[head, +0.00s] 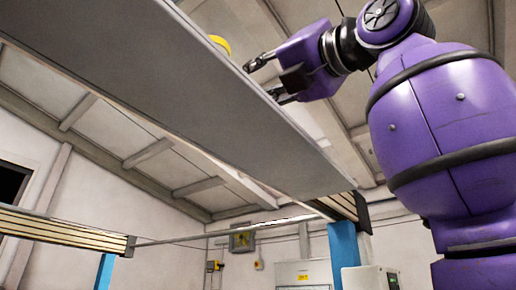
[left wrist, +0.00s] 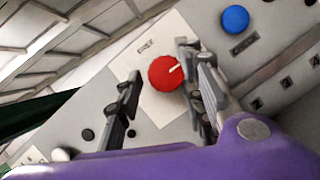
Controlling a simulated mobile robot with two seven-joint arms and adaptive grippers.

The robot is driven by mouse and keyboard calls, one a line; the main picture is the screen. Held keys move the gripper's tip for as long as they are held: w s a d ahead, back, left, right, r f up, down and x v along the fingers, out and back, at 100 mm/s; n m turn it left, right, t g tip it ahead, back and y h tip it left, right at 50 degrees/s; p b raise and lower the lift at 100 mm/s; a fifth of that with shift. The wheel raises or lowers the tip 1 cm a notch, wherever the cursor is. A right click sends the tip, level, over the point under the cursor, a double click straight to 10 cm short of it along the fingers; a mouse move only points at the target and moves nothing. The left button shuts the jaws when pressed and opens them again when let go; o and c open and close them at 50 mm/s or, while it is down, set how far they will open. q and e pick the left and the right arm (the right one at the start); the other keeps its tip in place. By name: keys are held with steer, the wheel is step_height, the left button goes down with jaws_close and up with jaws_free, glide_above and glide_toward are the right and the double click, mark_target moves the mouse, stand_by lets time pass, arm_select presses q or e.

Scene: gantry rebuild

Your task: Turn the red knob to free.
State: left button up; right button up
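The red knob (left wrist: 164,74) is round with a white pointer line toward its upper right edge. It sits on a white plate (left wrist: 172,36) on a grey panel in the left wrist view. My left gripper (left wrist: 161,97) is open, its dark fingers on either side of the knob. There is a gap to the left finger; the right finger is close to the knob, and I cannot tell whether it touches. My right gripper (head: 268,79) is open beside the edge of a long grey panel in the head view. The knob is not visible there. The plate's small label is unreadable.
A blue knob (left wrist: 235,19) is at the upper right of the panel. Black and white buttons (left wrist: 61,154) lie lower left. In the head view a yellow round part (head: 221,45) shows past the grey panel (head: 150,80). A blue post (head: 343,246) stands below.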

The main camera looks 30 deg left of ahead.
arm_select(q)
steer(key=c, duration=0.7)
steer(key=shift+o, duration=0.2)
steer(key=shift+r+n, duration=0.1)
steer(key=shift+n, duration=0.2)
steer(key=shift+n+g, duration=0.3)
steer(key=n+g, duration=0.3)
steer(key=n, duration=0.3)
steer(key=n+g, duration=0.3)
steer(key=n, duration=0.2)
steer(key=w+n+g, duration=0.1)
steer(key=n+g, duration=0.1)
steer(key=n, duration=0.4)
steer(key=shift+f+n+g, duration=0.25)
steer(key=shift+n+g, duration=0.05)
steer(key=shift+g, duration=0.1)
steer(key=n, duration=0.2)
steer(key=n+g+h, duration=0.1)
steer(key=n, duration=0.1)
steer(key=n+h, duration=0.1)
steer(key=shift+w+f+n+g, duration=0.1)
steer(key=shift+w+n+g, duration=0.15)
steer(key=shift+n+g, duration=0.15)
steer(key=shift+c, duration=0.2)
steer(key=shift+n, duration=0.3)
